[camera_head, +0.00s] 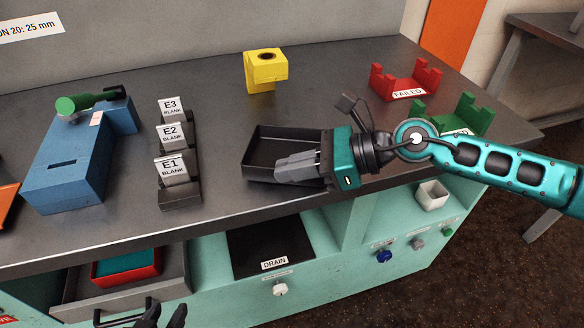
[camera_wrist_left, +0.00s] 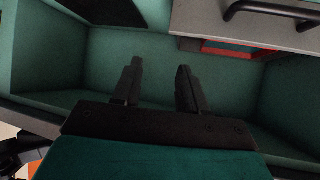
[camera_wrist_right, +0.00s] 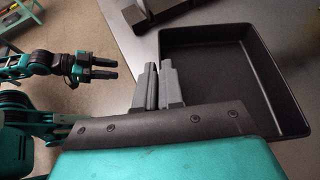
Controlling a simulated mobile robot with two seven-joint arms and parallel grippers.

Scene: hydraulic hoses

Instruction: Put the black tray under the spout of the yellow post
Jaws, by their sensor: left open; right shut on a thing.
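The black tray (camera_head: 268,148) is a shallow open box, empty, on or just above the grey bench in front of the yellow post (camera_head: 265,72). I cannot tell whether it touches the bench. The post has a round hole on top, and its upper part overhangs. The tray is apart from it. My right gripper (camera_head: 281,170) is shut on a side wall of the tray, which also shows in the right wrist view (camera_wrist_right: 215,65). My left gripper (camera_head: 162,318) is open and empty, low in front of the bench; its spread fingers show in the left wrist view (camera_wrist_left: 159,66).
A rack of blanks E1, E2, E3 (camera_head: 178,170) stands left of the tray, with a blue fixture (camera_head: 70,165) further left. Red (camera_head: 404,82) and green (camera_head: 455,115) holders stand to the right. Bench between tray and post is clear. A drawer (camera_head: 125,290) and DRAIN recess are below.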

